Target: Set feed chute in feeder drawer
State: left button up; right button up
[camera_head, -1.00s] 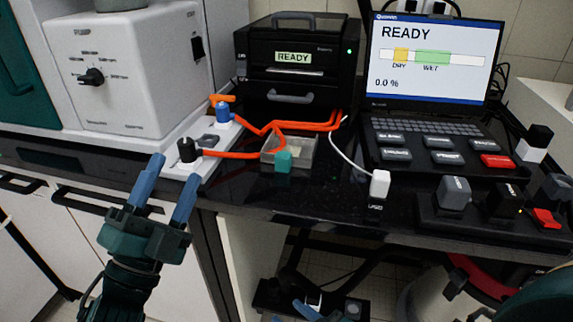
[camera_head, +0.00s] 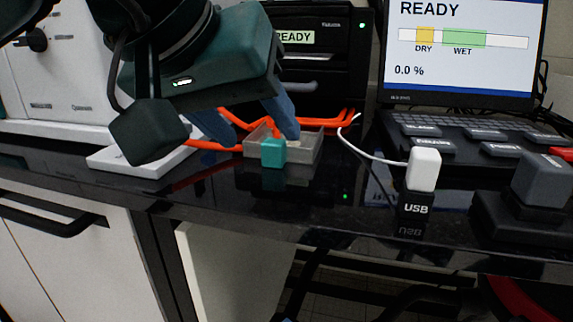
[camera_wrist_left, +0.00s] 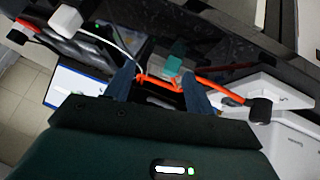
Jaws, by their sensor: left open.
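A small grey open tray with a teal block on its front, which looks like the feed chute (camera_head: 305,152), lies on the black counter. It also shows in the left wrist view (camera_wrist_left: 158,62). My left gripper (camera_head: 250,146) is open above and around it, one blue finger at its right part and the other to its left. In the left wrist view my two fingers (camera_wrist_left: 160,88) stand apart with the tray beyond and between them. Behind is the black unit with a READY display and handle (camera_head: 345,75), possibly the feeder drawer; my arm partly hides it. My right gripper is not in view.
An orange cable (camera_head: 228,117) runs close behind the tray and by my fingers. A white USB plug (camera_head: 423,168) with a white cable stands to the right. The laptop (camera_head: 465,50) and key blocks fill the right side. The counter in front of the tray is clear.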

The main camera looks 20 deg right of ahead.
aim_at(270, 151)
pick_arm(q)
jog(key=w+f+b, duration=0.1)
jog(key=w, duration=0.1)
jog(key=w+d+f+t+y, duration=0.1)
jog(key=w, duration=0.1)
jog(key=w+f+t+b, duration=0.1)
jog(key=w+f, duration=0.1)
jog(key=shift+w+d+m+b, duration=0.15)
jog(key=shift+d+m+b, duration=0.15)
jog(key=shift+d+b, duration=0.1)
jog(key=b+x, duration=0.1)
jog(key=x, duration=0.3)
jog(key=shift+d+f+b, duration=0.1)
jog(key=shift+d+b, duration=0.2)
jog(key=shift+b, duration=0.1)
jog(key=shift+w+d+f, duration=0.2)
jog(key=shift+w, duration=0.05)
grip_shut()
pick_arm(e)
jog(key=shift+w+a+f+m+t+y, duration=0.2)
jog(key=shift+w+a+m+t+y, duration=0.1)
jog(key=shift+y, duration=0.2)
